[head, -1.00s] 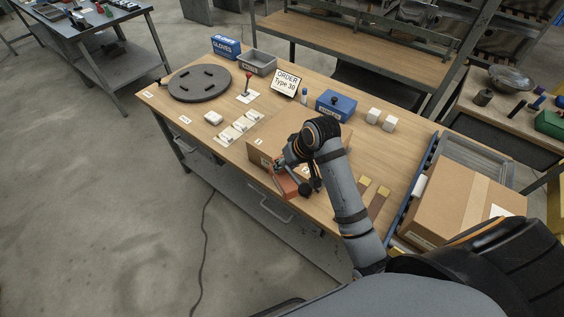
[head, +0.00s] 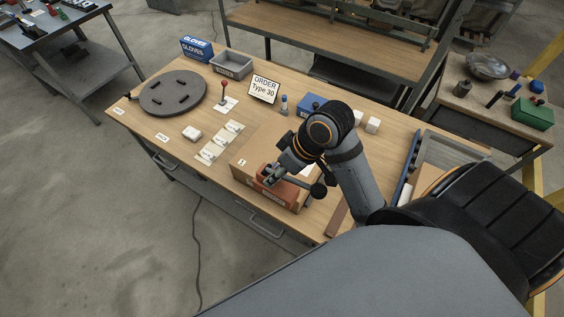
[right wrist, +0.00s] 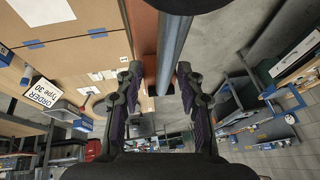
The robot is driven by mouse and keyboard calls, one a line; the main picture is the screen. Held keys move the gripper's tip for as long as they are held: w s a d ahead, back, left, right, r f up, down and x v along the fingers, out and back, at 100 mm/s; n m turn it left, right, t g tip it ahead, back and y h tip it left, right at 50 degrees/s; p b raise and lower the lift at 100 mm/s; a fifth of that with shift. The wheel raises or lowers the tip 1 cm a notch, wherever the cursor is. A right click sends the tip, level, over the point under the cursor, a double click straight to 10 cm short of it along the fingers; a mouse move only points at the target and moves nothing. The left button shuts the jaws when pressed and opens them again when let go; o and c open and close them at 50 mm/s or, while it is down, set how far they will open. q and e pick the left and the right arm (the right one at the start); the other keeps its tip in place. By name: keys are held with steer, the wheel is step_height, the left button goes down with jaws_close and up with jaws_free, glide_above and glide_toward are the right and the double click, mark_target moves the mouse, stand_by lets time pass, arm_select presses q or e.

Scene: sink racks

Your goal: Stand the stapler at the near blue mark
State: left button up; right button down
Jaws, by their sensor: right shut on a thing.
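The stapler, an orange-brown body (head: 282,190) with a dark label, is in my right gripper (head: 271,176) at the front side of a cardboard box (head: 254,151) on the table. In the right wrist view a grey bar (right wrist: 171,45), apparently the stapler's handle, runs between the fingers (right wrist: 160,85), with an orange edge beside it. I cannot tell whether the stapler touches the box or table. Two blue marks (right wrist: 34,44) (right wrist: 97,30) show in the right wrist view; I cannot tell which is near. My left gripper is not in view.
A grey disc (head: 173,93), white labelled cards (head: 219,141), a red-topped lever (head: 225,92) and an order sign (head: 264,88) stand on the table. A blue box (head: 312,103) is partly hidden by my arm.

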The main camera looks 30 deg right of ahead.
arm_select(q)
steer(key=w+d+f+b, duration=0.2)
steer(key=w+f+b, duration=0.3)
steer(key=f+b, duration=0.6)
arm_select(e)
steer(key=w+d+f+p, duration=0.4)
steer(key=w+d+f, duration=0.3)
steer(key=w+f, duration=0.4)
steer(key=shift+w+d+f+p, duration=0.25)
steer(key=shift+d+f+p, duration=0.1)
steer(key=shift+f, duration=0.6)
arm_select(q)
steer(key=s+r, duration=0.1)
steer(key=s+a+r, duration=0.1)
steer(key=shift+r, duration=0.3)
arm_select(e)
steer(key=c, duration=0.8)
jaws_free()
steer(key=shift+r, duration=0.1)
